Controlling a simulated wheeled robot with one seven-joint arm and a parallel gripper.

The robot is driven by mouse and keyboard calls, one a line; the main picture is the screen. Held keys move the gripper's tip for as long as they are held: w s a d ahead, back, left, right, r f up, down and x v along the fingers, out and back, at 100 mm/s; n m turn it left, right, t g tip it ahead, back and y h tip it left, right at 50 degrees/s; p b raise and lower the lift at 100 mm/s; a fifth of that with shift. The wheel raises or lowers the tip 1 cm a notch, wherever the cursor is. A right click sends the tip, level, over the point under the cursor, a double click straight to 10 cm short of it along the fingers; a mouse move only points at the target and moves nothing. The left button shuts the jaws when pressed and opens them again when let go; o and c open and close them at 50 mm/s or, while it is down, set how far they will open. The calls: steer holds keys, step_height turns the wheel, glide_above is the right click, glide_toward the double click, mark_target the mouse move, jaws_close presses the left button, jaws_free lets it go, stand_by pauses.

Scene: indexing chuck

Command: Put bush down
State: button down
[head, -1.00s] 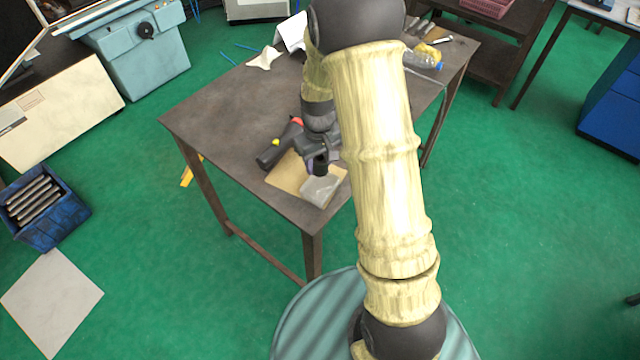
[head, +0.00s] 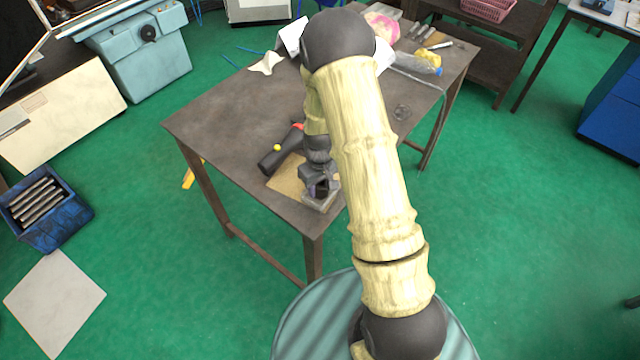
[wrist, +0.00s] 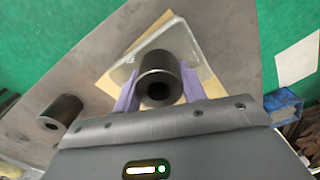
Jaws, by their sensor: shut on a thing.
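My gripper (wrist: 156,88) is shut on the bush (wrist: 160,72), a dark grey hollow cylinder. Its bore faces the wrist camera, and the two purple fingers press it from left and right. In the head view my gripper (head: 322,188) is low over the near corner of the table, and the bush is mostly hidden there. A pale translucent plate or shallow tray (wrist: 190,45) lies behind and under the bush in the wrist view. I cannot tell whether the bush touches it.
A tan board (head: 285,180) lies on the dark table (head: 220,115). A black tool (head: 277,158) with red and yellow parts lies beside it. A dark hollow cylinder end (wrist: 60,112) shows left in the wrist view. The table's left half is clear; clutter stands at the back.

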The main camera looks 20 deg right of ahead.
steer(key=shift+f, duration=0.2)
steer(key=shift+f, duration=0.15)
steer(key=c, duration=1.1)
jaws_free()
step_height(320, 180, up, 12)
steer(key=b, duration=0.3)
steer(key=shift+a+r, duration=0.1)
steer(key=shift+r, duration=0.1)
